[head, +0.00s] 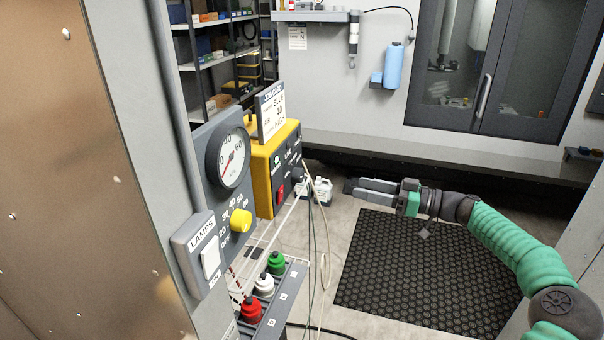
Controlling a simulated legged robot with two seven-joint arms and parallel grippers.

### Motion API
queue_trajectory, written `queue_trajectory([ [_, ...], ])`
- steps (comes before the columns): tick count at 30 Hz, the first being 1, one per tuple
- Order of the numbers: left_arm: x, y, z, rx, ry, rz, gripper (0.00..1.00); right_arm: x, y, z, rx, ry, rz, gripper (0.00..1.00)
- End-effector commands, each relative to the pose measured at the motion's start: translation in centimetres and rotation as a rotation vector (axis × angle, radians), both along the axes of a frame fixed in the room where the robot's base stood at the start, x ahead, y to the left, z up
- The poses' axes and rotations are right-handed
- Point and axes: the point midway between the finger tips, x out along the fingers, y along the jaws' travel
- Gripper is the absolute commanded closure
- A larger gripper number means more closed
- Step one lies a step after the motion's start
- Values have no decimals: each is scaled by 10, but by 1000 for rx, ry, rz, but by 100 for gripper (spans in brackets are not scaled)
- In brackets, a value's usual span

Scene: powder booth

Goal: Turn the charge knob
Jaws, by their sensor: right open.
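A yellow knob (241,220) sits on the grey wall panel below a round gauge (234,159), with numbers and OFF printed around it. A yellow control box (262,172) juts out beside the gauge. Its dark front has a red switch (280,193), a green lamp (276,164) and a dark knob (296,175) near its right edge. The lettering there is too small to show which knob is the charge knob. My right gripper (352,187) is open and empty, pointing left, apart from the box and to its right. My left gripper is out of view.
A white LAMPS switch box (205,255) is on the near panel. Below, a rack (281,300) holds red, white and green capped bottles. Pale hoses (326,235) hang before the yellow box. A black mat (400,265) covers the floor; a booth with glass doors (500,70) stands behind.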

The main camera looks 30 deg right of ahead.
Motion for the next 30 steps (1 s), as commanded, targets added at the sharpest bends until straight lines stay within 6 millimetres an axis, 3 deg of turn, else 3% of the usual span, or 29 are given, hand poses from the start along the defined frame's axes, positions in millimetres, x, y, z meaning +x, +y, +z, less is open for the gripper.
queue_trajectory([
  [9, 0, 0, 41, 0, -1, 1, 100, 68, 41, 2, 10, 5, 5, 42],
  [16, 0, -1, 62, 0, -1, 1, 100, 106, 69, 1, 11, 4, 3, 42],
  [21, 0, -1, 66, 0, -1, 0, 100, 119, 82, -2, 6, 5, 1, 42],
  [28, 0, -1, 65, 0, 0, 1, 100, 121, 87, -2, 2, 5, 1, 42],
  [30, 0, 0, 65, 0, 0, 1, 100, 120, 85, -2, 4, 5, 0, 48],
])
